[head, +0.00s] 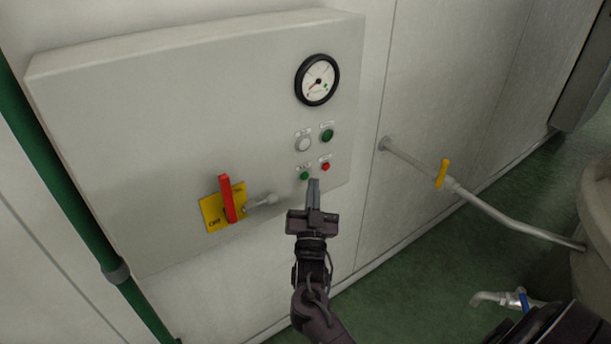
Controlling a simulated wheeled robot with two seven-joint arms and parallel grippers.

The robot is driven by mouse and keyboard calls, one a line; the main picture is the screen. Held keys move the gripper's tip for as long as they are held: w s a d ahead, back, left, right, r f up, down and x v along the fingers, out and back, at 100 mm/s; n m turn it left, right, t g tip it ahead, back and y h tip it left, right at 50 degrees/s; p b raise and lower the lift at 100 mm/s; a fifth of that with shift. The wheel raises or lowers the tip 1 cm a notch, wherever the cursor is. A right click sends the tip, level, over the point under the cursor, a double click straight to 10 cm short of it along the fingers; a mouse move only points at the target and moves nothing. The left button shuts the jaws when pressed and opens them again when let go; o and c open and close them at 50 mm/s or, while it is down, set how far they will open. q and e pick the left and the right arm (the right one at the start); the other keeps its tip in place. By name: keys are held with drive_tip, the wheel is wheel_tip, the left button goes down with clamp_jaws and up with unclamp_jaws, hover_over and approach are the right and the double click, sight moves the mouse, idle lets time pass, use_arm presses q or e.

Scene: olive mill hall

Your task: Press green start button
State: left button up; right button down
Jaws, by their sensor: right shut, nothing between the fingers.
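A grey control box (160,110) is on the pale wall. Near its lower right are a small green button (304,175) and a small red button (325,166) beside it. Above them sit a larger green round fitting (327,135) and a white one (303,144); their labels are too small to read. My right gripper (313,183) is shut and empty, pointing up at the box. In the picture its tips are just below and right of the small green button; I cannot tell whether they touch the box. My left gripper is not in view.
A round gauge (317,80) is above. A pipe (500,208) with a yellow valve handle (442,173) runs right. A green pipe (65,185) stands left.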

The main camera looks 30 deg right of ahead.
drive_tip(key=shift+s, duration=0.1)
drive_tip(key=s+p, duration=0.1)
drive_tip(key=s, duration=0.1)
drive_tip(key=s+p, duration=0.1)
drive_tip(key=s, duration=0.1)
drive_tip(key=shift+s+d, duration=0.2)
drive_tip(key=shift+s, duration=0.2)
idle(0.6)
drive_tip(key=s+a+f+n+g+y, duration=0.2)
drive_tip(key=a+f+n+y, duration=0.1)
drive_tip(key=f, duration=0.9)
drive_tip(key=s+a+f+n+g+y, duration=0.2)
drive_tip(key=f+g+y, duration=0.15)
drive_tip(key=f, duration=0.85)
drive_tip(key=s+a+f+n+g+y, duration=0.2)
drive_tip(key=a+f+n+y, duration=0.15)
drive_tip(key=f, duration=0.85)
drive_tip(key=s+a+f+n+g+y, duration=0.15)
drive_tip(key=s+f+g, duration=0.35)
drive_tip(key=s+f, duration=0.85)
drive_tip(key=s+f+g, duration=0.3)
drive_tip(key=s+f, duration=0.1)
drive_tip(key=s, duration=0.6)
drive_tip(key=s+f+n+g+y, duration=0.1)
drive_tip(key=s+f+g, duration=0.2)
drive_tip(key=s, duration=0.8)
drive_tip(key=shift+s+d+f+n+b, duration=0.2)
drive_tip(key=shift+d+f+n+b, duration=0.15)
drive_tip(key=shift+f, duration=0.45)
